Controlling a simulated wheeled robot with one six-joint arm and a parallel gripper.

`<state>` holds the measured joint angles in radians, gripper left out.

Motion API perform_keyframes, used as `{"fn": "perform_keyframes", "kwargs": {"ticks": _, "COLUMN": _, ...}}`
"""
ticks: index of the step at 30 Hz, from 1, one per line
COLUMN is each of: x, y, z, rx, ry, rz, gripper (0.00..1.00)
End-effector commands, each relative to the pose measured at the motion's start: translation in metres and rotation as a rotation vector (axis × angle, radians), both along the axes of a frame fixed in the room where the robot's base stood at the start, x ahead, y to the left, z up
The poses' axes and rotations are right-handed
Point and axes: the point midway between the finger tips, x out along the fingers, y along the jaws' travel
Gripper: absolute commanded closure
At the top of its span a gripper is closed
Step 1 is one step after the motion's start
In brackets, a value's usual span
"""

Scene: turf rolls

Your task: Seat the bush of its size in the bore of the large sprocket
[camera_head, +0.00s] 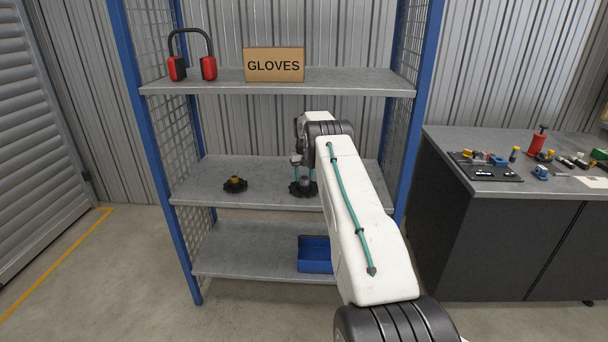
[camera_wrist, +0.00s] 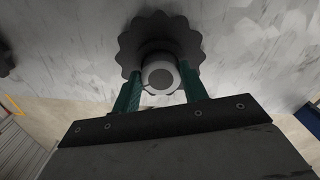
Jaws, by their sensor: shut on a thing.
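The large dark sprocket (camera_head: 301,191) lies on the middle shelf, partly hidden by my arm. It also shows in the wrist view (camera_wrist: 140,38) as a toothed disc beyond my fingers. A light grey bush (camera_wrist: 160,75), with a darker round centre, is between my two green fingers. My gripper (camera_wrist: 159,80) is shut on this bush, over the middle of the sprocket. I cannot tell how far the bush is in the bore, which it hides.
The middle shelf (camera_head: 205,175) is otherwise bare around the sprockets. The upper shelf holds a GLOVES box (camera_head: 274,65) and red-and-black ear defenders (camera_head: 208,68). A blue bin (camera_head: 314,262) stands on the lower shelf. A workbench (camera_head: 450,140) with tools is at the right.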

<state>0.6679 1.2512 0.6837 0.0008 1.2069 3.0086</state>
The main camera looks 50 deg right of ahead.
Motion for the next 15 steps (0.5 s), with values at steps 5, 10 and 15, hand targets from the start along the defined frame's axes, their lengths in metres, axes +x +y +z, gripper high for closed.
{"fn": "perform_keyframes", "kwargs": {"ticks": 5, "x": 0.0002, "y": -0.0001, "z": -0.0043, "rx": -0.001, "ry": -0.001, "rz": 0.0, "gripper": 0.9}}
{"fn": "perform_keyframes", "kwargs": {"ticks": 10, "x": 0.0002, "y": -0.0002, "z": -0.0059, "rx": -0.001, "ry": -0.002, "rz": 0.0, "gripper": 0.37}}
{"fn": "perform_keyframes", "kwargs": {"ticks": 15, "x": 0.0001, "y": -0.0002, "z": -0.006, "rx": -0.001, "ry": -0.001, "rz": 0.0, "gripper": 0.31}}
